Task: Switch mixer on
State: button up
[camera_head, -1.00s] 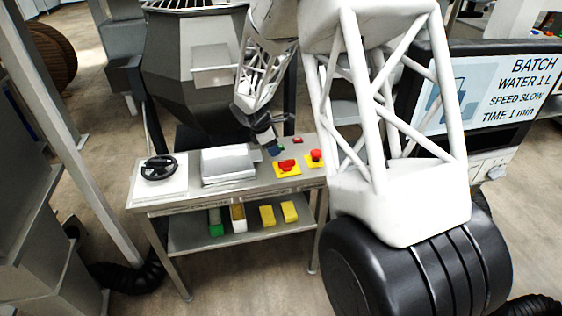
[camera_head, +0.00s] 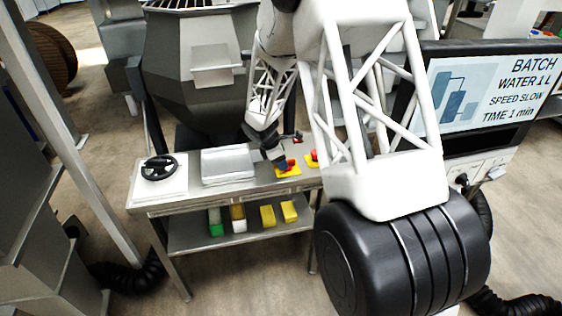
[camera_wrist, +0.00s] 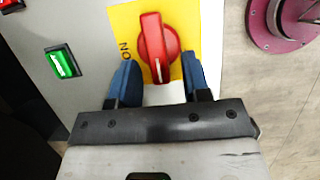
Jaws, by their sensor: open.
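The red rotary switch (camera_wrist: 157,48) sits on a yellow plate (camera_wrist: 125,20) marked "ON" at its left in the wrist view. Its handle points along the picture's vertical, toward my gripper. My gripper (camera_wrist: 160,80) is open, with one blue fingertip on each side of the handle's lower end. I cannot tell whether the fingers touch it. In the head view my gripper (camera_head: 281,163) is over the yellow plate (camera_head: 288,172) on the control table (camera_head: 232,190), and it hides part of the switch. The mixer (camera_head: 195,75) stands behind the table.
A green lit button (camera_wrist: 63,62) lies left of the switch, with a red button (camera_wrist: 10,5) at the corner. A red emergency stop (camera_head: 313,155) is right of the switch. A black handwheel (camera_head: 159,167) and metal box (camera_head: 227,164) are farther left. A screen (camera_head: 485,90) shows batch settings.

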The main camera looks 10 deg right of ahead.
jog(key=shift+f, duration=0.15)
grip_shut()
